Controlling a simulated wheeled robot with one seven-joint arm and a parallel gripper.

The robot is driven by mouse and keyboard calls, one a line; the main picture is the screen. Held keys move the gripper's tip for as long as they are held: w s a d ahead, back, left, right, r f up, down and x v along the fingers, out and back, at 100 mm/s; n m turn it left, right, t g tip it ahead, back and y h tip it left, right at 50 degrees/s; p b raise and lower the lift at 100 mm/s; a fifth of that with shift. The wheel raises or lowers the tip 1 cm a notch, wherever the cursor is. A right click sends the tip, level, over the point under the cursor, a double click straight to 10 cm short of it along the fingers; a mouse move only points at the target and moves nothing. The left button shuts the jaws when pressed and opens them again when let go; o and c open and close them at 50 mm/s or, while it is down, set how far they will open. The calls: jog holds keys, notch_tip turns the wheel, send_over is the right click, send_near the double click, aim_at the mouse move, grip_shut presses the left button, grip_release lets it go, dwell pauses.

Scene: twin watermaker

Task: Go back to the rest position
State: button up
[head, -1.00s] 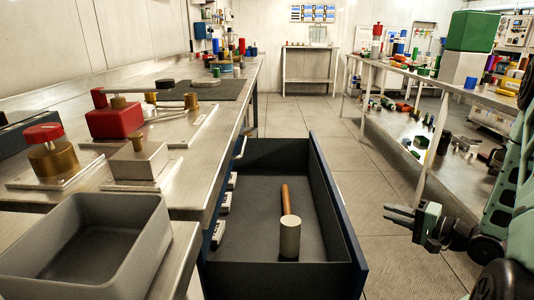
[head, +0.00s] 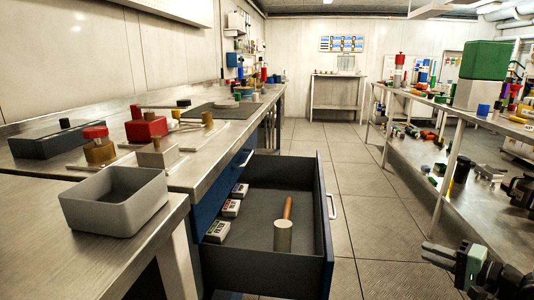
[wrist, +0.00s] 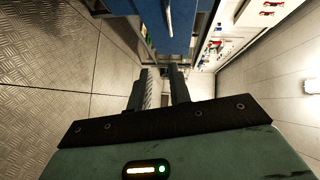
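My gripper (head: 438,255) is at the lower right in the head view, out over the floor to the right of the open drawer (head: 262,272). In the wrist view my gripper (wrist: 163,82) has its two dark fingers apart with nothing between them. The fingers point past a blue surface at the top of that view.
The drawer holds a mallet (head: 284,230) and several small boxes (head: 230,207). A grey bin (head: 116,203) sits on the left bench (head: 75,232). A shelf table (head: 452,124) stands on the right. The floor aisle (head: 350,185) between is clear.

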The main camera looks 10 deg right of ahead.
jog(key=w+a+r+n+g+h, duration=0.2)
jog(key=w+a+n+g+h, duration=0.25)
jog(key=w+n, duration=0.2)
jog(key=s+a+r+n+g+h, duration=0.2)
jog(key=a+r+n+g+h, duration=0.15)
jog(key=a, duration=0.25)
jog(key=s+a+r+n+g+y, duration=0.1)
jog(key=s+a+r+n+g, duration=0.15)
jog(key=s+a, duration=0.6)
jog(key=s+a+r+n+g+y, duration=0.15)
jog(key=s+a+n, duration=0.35)
jog(key=a, duration=0.6)
jog(key=s+a+r+n+g, duration=0.2)
jog(key=s+a+r+g, duration=0.1)
jog(key=s+a, duration=0.55)
notch_tip(320, 180, up, 23)
jog(key=p, duration=2.4)
jog(key=shift+w+a+r+p, duration=0.15)
jog(key=shift+w+r+p, duration=0.05)
jog(key=shift+w+p, duration=0.15)
